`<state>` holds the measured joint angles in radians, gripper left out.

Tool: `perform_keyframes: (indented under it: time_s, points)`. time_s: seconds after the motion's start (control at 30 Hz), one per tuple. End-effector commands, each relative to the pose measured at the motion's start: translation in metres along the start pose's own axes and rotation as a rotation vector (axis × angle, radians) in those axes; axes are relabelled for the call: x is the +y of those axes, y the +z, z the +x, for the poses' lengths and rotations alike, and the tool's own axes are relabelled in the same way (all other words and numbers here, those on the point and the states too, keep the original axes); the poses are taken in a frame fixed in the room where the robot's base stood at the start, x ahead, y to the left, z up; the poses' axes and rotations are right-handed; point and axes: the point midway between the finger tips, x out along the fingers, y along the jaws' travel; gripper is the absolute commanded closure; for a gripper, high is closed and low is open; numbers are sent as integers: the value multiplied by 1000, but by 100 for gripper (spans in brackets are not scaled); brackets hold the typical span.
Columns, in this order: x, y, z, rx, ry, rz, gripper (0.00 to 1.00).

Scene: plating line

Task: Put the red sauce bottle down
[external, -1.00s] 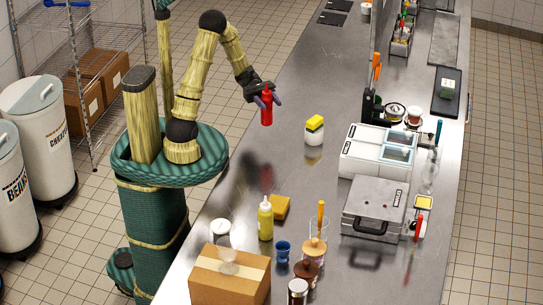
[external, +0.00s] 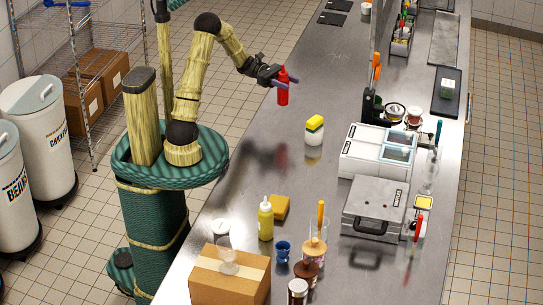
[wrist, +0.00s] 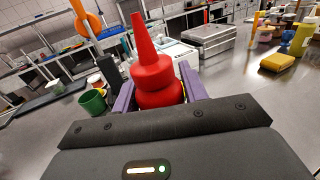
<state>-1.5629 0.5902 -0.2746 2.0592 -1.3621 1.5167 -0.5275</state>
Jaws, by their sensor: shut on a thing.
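The red sauce bottle (external: 282,88) is upright between the fingers of my gripper (external: 278,84). In the external view it is held over the steel counter (external: 262,119), and a dark reflection shows below it to the left. In the wrist view the red bottle (wrist: 154,72) stands between the two purple fingers, nozzle up, and its lower part is hidden behind my gripper (wrist: 157,88). My gripper is shut on the bottle.
A yellow bottle (external: 265,220), a yellow sponge (external: 279,207) and a cardboard box (external: 229,278) are nearer. White bins (external: 380,154) stand at right.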

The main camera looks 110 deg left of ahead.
Motion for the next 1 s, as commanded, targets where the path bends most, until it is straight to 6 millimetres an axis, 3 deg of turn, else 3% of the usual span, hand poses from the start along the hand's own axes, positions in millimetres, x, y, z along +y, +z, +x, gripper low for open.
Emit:
perform_keyframes:
  time_s: [0.4, 0.77, 1.0]
  points:
    - [0, -60, 0, -1, -1, -3, 84]
    - [0, -64, 0, 0, -1, -1, 84]
    - [0, -94, 0, -1, -1, -4, 84]
